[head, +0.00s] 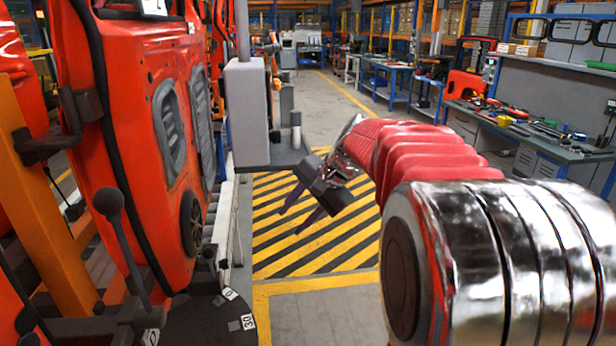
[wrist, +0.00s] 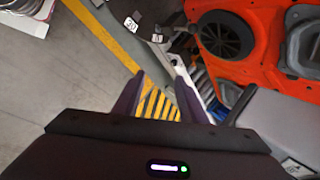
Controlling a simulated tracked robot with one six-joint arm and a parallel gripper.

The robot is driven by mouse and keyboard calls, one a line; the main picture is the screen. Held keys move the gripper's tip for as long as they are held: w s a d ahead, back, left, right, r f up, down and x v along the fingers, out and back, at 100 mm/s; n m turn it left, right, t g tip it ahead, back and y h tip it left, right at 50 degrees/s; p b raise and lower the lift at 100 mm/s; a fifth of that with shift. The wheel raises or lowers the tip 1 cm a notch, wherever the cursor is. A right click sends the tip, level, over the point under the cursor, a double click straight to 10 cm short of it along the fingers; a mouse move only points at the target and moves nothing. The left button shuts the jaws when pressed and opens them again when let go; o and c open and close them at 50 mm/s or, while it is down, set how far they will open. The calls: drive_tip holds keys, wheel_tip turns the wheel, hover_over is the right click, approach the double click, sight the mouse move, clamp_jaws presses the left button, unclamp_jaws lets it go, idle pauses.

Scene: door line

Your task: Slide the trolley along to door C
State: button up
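A grey box-like unit (head: 247,105) with a flat shelf stands beside the red door line in the head view; it may be the trolley. A grey surface (wrist: 280,120) at the right of the wrist view may be part of it. My gripper (head: 299,212) is beside and in front of its shelf in the head view; I cannot tell whether they touch. Its purple fingers are apart, with nothing seen between them in the wrist view (wrist: 162,82). A red door (head: 135,140) with a round speaker fills the left. No door letter is readable, so door C cannot be told.
A black-knobbed lever (head: 108,203) and a dark dial plate (head: 215,318) marked 0 and 30 stand at the lower left. Yellow-and-black striped floor (head: 310,240) lies below my gripper. A tool bench (head: 560,140) stands at the right. The aisle ahead is clear.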

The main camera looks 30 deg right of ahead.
drive_tip(key=s+a+f+n+h, duration=0.2)
drive_tip(key=s+a+n, duration=0.4)
drive_tip(key=s, duration=0.6)
drive_tip(key=s+a+f+n+h, duration=0.1)
drive_tip(key=s+a+f+n, duration=0.2)
drive_tip(key=s+a+n, duration=0.4)
drive_tip(key=s+a, duration=0.1)
drive_tip(key=s, duration=0.4)
drive_tip(key=shift+s+a+h, duration=0.25)
drive_tip(key=shift+h, duration=0.15)
drive_tip(key=shift+f, duration=0.1)
drive_tip(key=shift+c, duration=0.9)
drive_tip(key=shift+a, duration=0.15)
